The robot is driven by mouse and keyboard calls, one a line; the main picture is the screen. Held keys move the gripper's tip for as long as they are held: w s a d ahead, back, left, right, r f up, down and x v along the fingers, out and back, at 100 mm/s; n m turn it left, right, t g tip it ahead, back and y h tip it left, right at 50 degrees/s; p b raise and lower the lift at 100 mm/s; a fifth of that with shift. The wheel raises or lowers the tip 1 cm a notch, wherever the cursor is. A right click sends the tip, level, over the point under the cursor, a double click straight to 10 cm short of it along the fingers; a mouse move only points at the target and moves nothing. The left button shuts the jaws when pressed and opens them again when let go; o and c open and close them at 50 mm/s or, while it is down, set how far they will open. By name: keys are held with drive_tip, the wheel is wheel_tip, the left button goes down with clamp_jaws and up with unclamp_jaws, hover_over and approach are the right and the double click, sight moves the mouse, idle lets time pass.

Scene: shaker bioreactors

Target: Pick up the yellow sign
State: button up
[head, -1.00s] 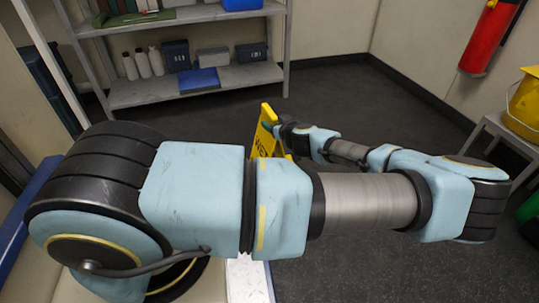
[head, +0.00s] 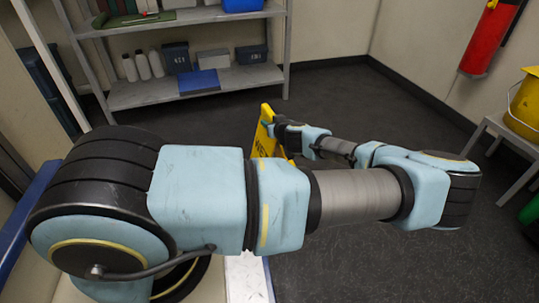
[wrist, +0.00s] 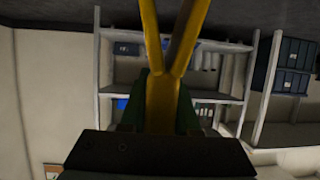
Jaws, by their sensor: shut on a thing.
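The yellow sign (head: 263,136) shows in the head view just beyond my forearm, upright and slightly tilted, with dark lettering on its face. Its lower part is hidden behind my arm. My gripper (head: 275,129) is at the sign's upper right side in the head view, its fingers mostly hidden. In the wrist view the yellow sign (wrist: 160,95) runs up from between the green fingers of my gripper (wrist: 160,105) and splits into two legs. The gripper is shut on it.
A grey metal shelf (head: 205,88) with bottles and boxes stands at the back left. A red fire extinguisher (head: 487,40) hangs on the right wall. A yellow bucket (head: 525,105) sits on a small stand at the right edge. The dark floor between is clear.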

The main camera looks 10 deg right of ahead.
clamp_jaws()
idle(0.8)
